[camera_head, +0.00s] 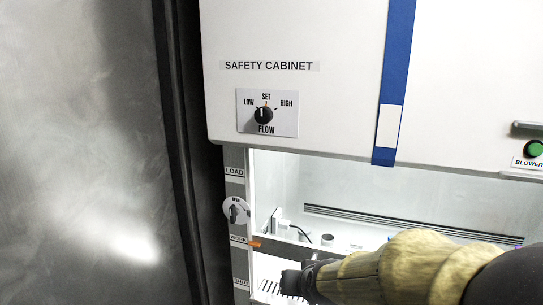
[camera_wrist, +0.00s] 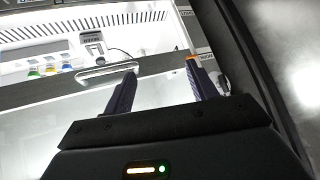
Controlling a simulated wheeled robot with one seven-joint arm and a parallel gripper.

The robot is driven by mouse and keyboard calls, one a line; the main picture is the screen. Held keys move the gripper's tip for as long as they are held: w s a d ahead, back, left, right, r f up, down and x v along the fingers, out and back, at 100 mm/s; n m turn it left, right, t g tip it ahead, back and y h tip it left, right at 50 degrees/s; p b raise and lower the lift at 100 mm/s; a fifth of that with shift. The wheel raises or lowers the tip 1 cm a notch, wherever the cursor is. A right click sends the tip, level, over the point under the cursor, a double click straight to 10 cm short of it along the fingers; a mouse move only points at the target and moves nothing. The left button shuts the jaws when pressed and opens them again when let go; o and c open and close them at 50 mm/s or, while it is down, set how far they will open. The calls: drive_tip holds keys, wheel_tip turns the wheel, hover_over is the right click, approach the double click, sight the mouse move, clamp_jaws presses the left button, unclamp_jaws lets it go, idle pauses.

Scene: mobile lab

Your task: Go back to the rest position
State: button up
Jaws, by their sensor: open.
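My gripper (camera_head: 290,283) is at the lower middle of the head view, in front of the safety cabinet (camera_head: 300,90) at its left side. My arm comes in from the lower right under a tan cover. In the wrist view my gripper (camera_wrist: 160,66) has its two dark fingers spread wide apart, with nothing held between them. A silver bar handle (camera_wrist: 105,71) on a dark rail lies by the left finger. An orange marker (camera_wrist: 191,58) shows by the right finger's tip; I cannot tell whether they touch.
The cabinet front carries a flow knob (camera_head: 264,114) and a green blower button (camera_head: 534,148). A side strip has LOAD and WORK labels and a small round dial (camera_head: 236,210). Small colored-cap items (camera_wrist: 50,70) stand inside. A grey metal panel (camera_head: 80,150) fills the left.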

drive_tip(key=s+d+f+g+h, duration=0.1)
drive_tip(key=s+d+f+g, duration=0.2)
drive_tip(key=s, duration=0.3)
drive_tip(key=s+d+f+g, duration=0.3)
drive_tip(key=s+d+f, duration=0.2)
drive_tip(key=s+f, duration=0.1)
drive_tip(key=shift+s+d+h, duration=0.4)
drive_tip(key=shift+s, duration=0.05)
